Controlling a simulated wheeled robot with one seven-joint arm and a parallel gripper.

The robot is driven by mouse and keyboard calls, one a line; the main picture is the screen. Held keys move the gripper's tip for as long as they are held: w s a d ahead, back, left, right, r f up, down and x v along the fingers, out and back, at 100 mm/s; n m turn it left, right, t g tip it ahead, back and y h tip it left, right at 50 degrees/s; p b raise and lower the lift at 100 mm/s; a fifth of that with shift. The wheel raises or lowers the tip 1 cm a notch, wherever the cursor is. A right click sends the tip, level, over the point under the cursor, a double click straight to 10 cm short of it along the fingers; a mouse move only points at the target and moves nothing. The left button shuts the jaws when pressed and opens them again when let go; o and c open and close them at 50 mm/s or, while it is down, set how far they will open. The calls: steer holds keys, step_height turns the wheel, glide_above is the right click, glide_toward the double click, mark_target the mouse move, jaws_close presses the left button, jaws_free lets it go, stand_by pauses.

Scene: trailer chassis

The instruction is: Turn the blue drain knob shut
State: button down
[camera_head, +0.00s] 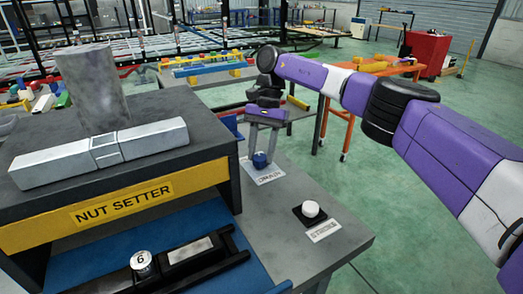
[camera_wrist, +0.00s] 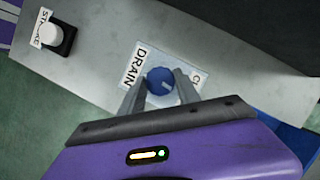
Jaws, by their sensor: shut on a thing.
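The blue drain knob (camera_head: 260,160) stands on the grey bench top, on a white label plate (camera_head: 265,175). In the wrist view the round blue knob (camera_wrist: 160,81) has a pale pointer mark on its top, and the plate beside it reads "DRAIN" (camera_wrist: 134,66). My gripper (camera_head: 262,150) reaches down over the knob from above. In the wrist view its two grey fingers (camera_wrist: 160,92) lie on either side of the knob, shut on it. Part of the plate's other lettering is hidden by a finger.
A white button (camera_head: 311,209) on a black base, labelled "STROKE" (camera_wrist: 42,20), sits nearer the bench corner. The nut setter housing (camera_head: 125,208) stands to the left, with a metal block and cylinder on top. Bare bench (camera_head: 275,225) lies between.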

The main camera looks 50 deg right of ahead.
steer(key=shift+n, duration=0.6)
steer(key=c, duration=0.9)
jaws_free()
steer(key=shift+w+p+v, duration=0.2)
steer(key=shift+p+v, duration=0.6)
steer(key=shift+v, duration=3)
